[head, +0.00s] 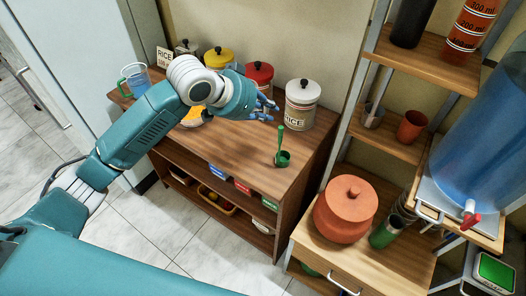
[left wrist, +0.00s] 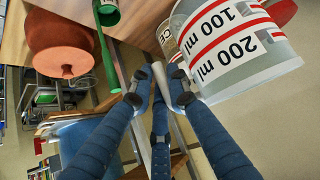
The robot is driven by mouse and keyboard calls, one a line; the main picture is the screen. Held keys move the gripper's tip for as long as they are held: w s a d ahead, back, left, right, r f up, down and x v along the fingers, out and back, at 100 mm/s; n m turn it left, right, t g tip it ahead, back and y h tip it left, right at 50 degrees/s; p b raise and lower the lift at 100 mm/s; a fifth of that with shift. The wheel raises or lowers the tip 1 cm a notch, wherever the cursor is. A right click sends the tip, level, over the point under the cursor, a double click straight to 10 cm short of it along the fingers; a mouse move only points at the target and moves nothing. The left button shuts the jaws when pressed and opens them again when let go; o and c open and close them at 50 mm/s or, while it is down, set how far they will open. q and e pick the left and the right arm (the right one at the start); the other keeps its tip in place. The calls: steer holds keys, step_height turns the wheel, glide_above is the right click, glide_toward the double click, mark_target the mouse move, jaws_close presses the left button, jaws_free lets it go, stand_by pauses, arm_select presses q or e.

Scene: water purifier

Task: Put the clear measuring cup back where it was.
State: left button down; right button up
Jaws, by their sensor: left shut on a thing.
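The clear measuring cup (left wrist: 222,22) shows large in the left wrist view, with red bands and 100 ml and 200 ml marks. It is tilted in that picture. My left gripper (left wrist: 160,88) is shut on its pale handle, with the cup body to the right of the fingers. In the head view my left gripper (head: 264,107) is above the wooden cabinet top, left of the RICE canister. The cup cannot be made out there; the hand seems to hide it. My right gripper is in neither view.
A clay pot (head: 345,210) stands right.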

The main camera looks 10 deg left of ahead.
arm_select(q)
step_height(320, 180, down, 11)
steer(key=shift+r+p, duration=0.1)
steer(key=shift+p, duration=0.4)
steer(key=shift+f, duration=0.4)
step_height(320, 180, down, 4)
steer(key=shift+s+r, duration=0.1)
steer(key=shift+r, duration=0.15)
steer(key=shift+f, duration=0.25)
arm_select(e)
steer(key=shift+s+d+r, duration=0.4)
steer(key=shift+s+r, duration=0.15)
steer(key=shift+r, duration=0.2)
arm_select(q)
steer(key=shift+f, duration=0.1)
steer(key=c, duration=1.9)
jaws_free()
steer(key=shift+o, duration=1.2)
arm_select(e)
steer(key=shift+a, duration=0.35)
